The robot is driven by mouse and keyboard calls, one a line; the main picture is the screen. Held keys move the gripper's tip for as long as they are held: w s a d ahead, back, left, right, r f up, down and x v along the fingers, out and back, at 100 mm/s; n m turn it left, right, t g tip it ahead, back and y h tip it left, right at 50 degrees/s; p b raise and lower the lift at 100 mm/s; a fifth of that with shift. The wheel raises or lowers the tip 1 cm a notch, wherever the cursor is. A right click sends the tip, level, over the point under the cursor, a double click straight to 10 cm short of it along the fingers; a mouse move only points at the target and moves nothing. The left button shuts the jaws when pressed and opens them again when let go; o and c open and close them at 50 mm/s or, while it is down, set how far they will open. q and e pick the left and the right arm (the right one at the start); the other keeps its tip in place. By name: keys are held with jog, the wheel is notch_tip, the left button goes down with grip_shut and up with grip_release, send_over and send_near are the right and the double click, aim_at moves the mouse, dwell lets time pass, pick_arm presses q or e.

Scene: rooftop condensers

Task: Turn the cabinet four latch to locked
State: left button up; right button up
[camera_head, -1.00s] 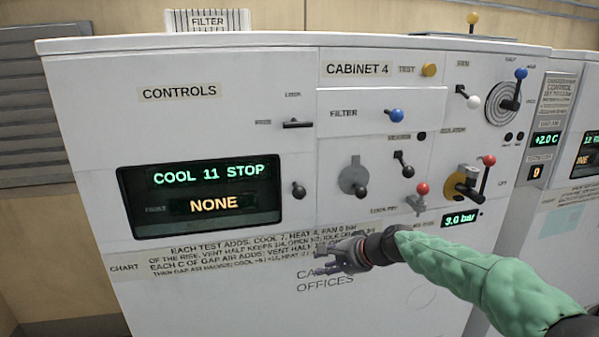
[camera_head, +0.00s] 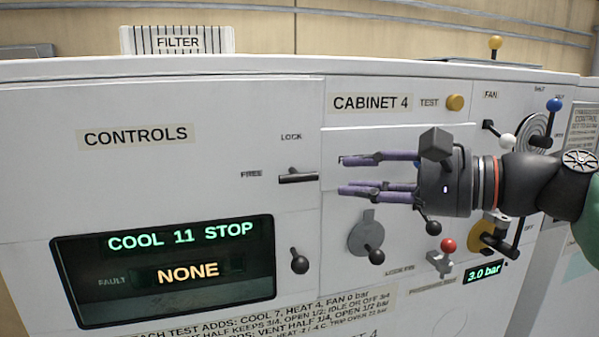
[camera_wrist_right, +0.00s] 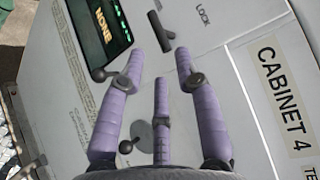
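The cabinet four latch (camera_head: 298,176) is a small dark T-shaped handle on the white controls panel, between the LOCK and FREE labels. Its bar lies roughly level, with its end toward FREE. In the right wrist view the latch (camera_wrist_right: 160,30) shows just beyond the fingertips. My right gripper (camera_head: 365,174) is open and empty, its purple fingers spread and pointing left. The fingertips are to the right of the latch, apart from it in the picture. My left gripper is not in view.
The CABINET 4 label (camera_head: 371,103) and the yellow test button (camera_head: 455,102) are above my right gripper. Below are a black-knobbed lever (camera_head: 299,262), a grey round plate with a lever (camera_head: 366,236) and a red-knobbed valve (camera_head: 447,246). The display (camera_head: 165,262) reads COOL 11 STOP and NONE.

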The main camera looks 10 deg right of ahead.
aim_at(304, 180)
jog(key=x, duration=0.8)
jog(key=shift+w+a+f, duration=0.1)
jog(key=shift+a+f, duration=0.05)
jog(key=shift+a, duration=0.25)
jog(key=shift+w+a+f, duration=0.1)
jog(key=shift+w+a, duration=0.3)
jog(key=shift+w, duration=0.05)
grip_shut()
